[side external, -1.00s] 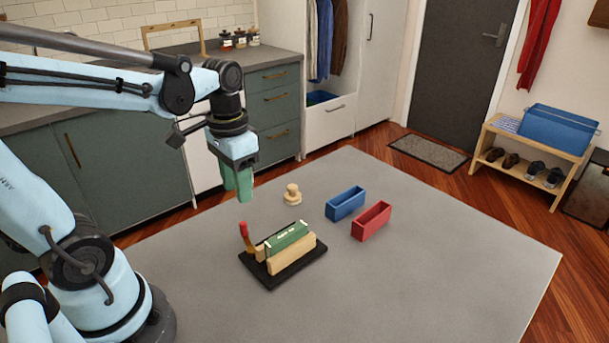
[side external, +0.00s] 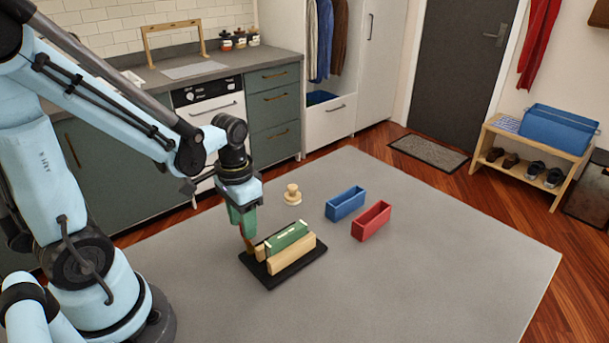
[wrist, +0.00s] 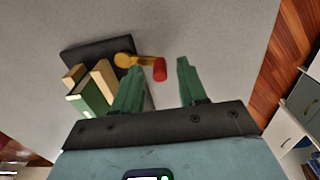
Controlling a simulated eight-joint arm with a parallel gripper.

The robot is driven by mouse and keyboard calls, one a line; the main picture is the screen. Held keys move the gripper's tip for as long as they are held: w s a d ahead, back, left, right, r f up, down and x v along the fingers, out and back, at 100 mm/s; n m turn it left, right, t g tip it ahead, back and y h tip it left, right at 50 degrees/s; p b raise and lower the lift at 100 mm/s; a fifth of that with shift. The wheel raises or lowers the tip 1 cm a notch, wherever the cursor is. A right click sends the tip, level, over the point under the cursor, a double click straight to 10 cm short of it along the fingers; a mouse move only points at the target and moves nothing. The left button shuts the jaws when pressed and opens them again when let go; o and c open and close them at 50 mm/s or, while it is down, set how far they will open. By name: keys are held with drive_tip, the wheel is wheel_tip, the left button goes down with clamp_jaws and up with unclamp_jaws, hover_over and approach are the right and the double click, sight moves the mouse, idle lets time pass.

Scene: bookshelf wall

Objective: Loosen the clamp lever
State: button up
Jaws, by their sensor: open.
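The clamp lever, a brass-coloured arm (wrist: 125,60) with a red grip (wrist: 159,69), shows in the wrist view; in the side view my gripper hides most of it. My gripper (wrist: 158,80) is open, its two green fingers apart, with the red grip showing between and just beyond the fingertips. In the side view my gripper (side external: 247,222) points down at the left end of the clamp. The clamp has a black base plate (side external: 291,276) and wooden jaws (side external: 291,254) with a green block (side external: 286,237) between them. I cannot tell whether a finger touches the lever.
A round wooden knob-like piece (side external: 292,195) stands behind the clamp. A blue open box (side external: 345,204) and a red open box (side external: 371,222) stand to the right. The grey table (side external: 430,275) is clear at the front and right.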

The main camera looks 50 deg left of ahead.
clamp_jaws()
drive_tip(key=shift+s+a+n, duration=0.1)
drive_tip(key=shift+s+n, duration=0.25)
drive_tip(key=shift+n, duration=0.5)
drive_tip(key=shift+s+n, duration=0.3)
drive_tip(key=shift+n, duration=0.55)
unclamp_jaws()
wheel_tip(320, 180, up, 12)
idle(0.3)
